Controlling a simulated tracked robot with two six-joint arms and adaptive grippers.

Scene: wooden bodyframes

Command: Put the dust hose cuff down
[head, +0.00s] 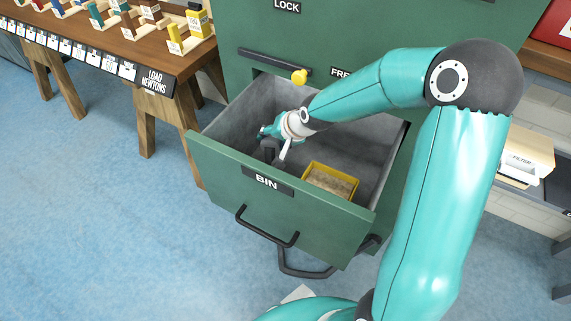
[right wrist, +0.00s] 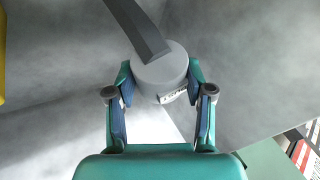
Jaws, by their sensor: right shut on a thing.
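The dust hose cuff (right wrist: 162,72) is a grey cylinder with a small printed label and a dark grey strip running up from it in the right wrist view. My right gripper (right wrist: 160,88) is shut on it, with one finger on each side. In the head view my right gripper (head: 270,136) is inside the open green drawer (head: 220,165) marked BIN, at its left part. The cuff shows there as a dark piece (head: 269,151) below the fingers, partly hidden. I cannot tell whether it touches the drawer floor. My left gripper is not in view.
A yellow tray (head: 331,180) with tan contents sits in the drawer's right front part. The green cabinet (head: 330,35) with a yellow knob (head: 299,77) rises behind. A wooden table (head: 120,40) with small blocks stands at left. A shelf with a filter box (head: 525,160) is at right.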

